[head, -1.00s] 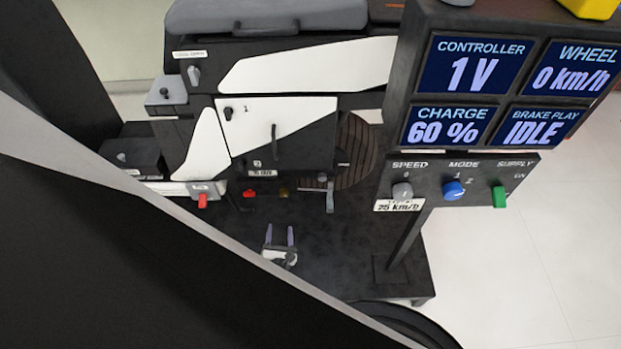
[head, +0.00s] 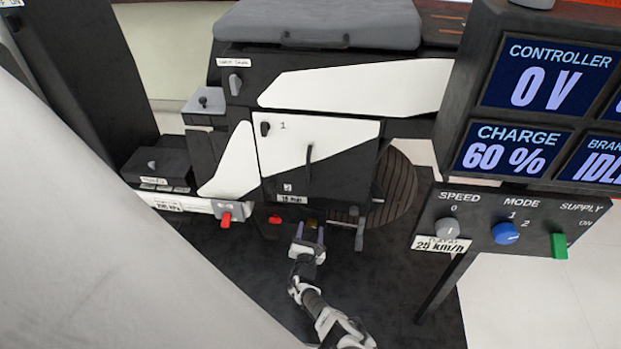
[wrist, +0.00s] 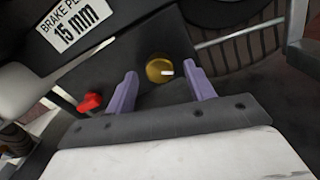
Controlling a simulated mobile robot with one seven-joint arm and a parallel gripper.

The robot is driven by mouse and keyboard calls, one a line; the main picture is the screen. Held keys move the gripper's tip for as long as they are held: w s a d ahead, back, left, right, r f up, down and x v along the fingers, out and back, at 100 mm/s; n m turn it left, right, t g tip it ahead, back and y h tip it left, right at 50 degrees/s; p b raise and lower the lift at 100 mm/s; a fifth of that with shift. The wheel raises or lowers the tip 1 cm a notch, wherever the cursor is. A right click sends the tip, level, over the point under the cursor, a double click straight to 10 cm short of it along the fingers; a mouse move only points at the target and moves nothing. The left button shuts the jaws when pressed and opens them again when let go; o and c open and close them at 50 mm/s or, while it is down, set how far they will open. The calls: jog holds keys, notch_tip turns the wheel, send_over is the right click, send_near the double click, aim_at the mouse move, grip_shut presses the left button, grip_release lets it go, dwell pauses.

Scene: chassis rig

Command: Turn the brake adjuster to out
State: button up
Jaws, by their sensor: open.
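The brake adjuster looks to be the round brass knob (wrist: 158,70) with a short white pointer. In the wrist view it lies just ahead of my gripper (wrist: 163,82), between the lines of the two purple fingers. The pointer is toward the right. The fingers are open with nothing between them, and I cannot tell whether they reach around the knob. In the head view my gripper (head: 310,231) is at the lower edge of the black and white chassis panel, and the knob (head: 312,222) is a small brass patch at its tips.
A red knob (wrist: 90,102) is left of my gripper. A label reading 15 mm (wrist: 75,27) is above. A grey crank lever (head: 358,235) is close on the right. The display post (head: 441,290) stands further right. The dark floor plate (head: 400,260) is clear between them.

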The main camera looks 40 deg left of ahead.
jog(key=shift+w, duration=0.1)
jog(key=c, duration=1)
jog(key=shift+o, duration=0.2)
